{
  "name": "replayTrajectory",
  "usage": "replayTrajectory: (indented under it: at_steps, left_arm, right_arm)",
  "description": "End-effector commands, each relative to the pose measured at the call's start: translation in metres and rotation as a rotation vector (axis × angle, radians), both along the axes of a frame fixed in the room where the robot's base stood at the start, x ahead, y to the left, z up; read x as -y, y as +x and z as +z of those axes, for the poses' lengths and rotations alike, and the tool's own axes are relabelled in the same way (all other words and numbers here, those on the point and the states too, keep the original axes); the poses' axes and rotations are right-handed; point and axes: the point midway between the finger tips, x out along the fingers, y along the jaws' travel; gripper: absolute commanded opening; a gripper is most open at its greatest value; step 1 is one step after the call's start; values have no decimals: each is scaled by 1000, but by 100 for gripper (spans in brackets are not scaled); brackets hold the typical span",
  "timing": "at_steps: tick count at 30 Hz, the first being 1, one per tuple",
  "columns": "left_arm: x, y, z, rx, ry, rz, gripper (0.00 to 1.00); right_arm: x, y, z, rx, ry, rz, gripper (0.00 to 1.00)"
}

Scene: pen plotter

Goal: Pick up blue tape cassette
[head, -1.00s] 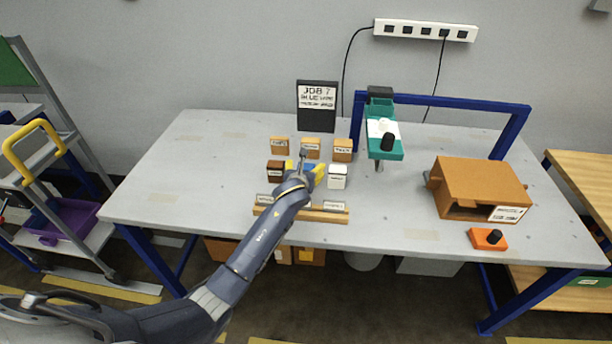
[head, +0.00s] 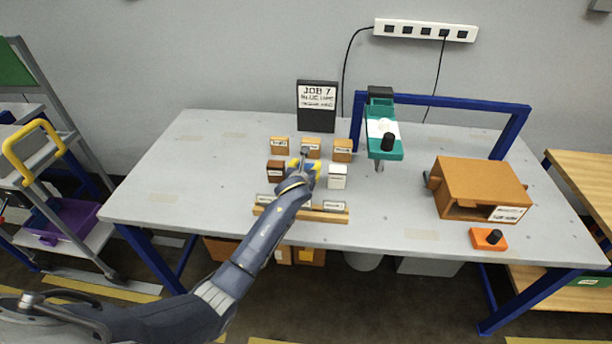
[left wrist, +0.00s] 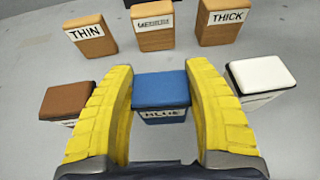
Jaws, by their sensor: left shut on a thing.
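The blue tape cassette (left wrist: 161,88) stands in the middle of the left wrist view, with a white label reading BLUE on its near face. The yellow fingers of my left gripper (left wrist: 161,105) are shut on it, one on each side. In the head view my left gripper (head: 305,167) reaches down over the middle of the table and mostly hides the cassette. A brown cassette (left wrist: 72,101) is just left of the fingers, and a white cassette (left wrist: 262,77) is just right. My right gripper is not in view.
Behind stand three orange-brown blocks, labelled THIN (left wrist: 91,35), one hard to read (left wrist: 154,25), and THICK (left wrist: 224,22). A wooden rack (head: 333,216) lies in front. The table's left is clear.

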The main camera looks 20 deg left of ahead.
Motion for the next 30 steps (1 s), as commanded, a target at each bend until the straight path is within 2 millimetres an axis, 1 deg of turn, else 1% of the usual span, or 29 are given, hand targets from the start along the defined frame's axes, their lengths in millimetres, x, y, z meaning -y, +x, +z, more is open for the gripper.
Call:
replayTrajectory:
  at_steps: [1, 3, 11, 17, 20, 23, 26, 30]
  left_arm:
    - [0, 0, 0, 0, 0, 0, 26]
    - [0, 0, 0, 0, 0, 0, 19]
    - [0, 0, 1, 0, 0, 0, 19]
    - [0, 1, 13, 3, 0, 0, 19]
    - [0, 1, 25, 4, 1, 0, 19]
    - [0, 1, 42, 6, 0, -1, 19]
    - [0, 1, 63, 6, 1, -1, 19]
    - [0, 1, 97, 7, 1, -1, 19]
  right_arm:
    - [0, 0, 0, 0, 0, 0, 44]
    - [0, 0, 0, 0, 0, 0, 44]
    - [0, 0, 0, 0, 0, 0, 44]
    - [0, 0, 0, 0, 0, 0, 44]
    - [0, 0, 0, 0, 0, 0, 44]
    - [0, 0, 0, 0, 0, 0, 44]
    - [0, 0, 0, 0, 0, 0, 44]
    - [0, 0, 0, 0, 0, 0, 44]
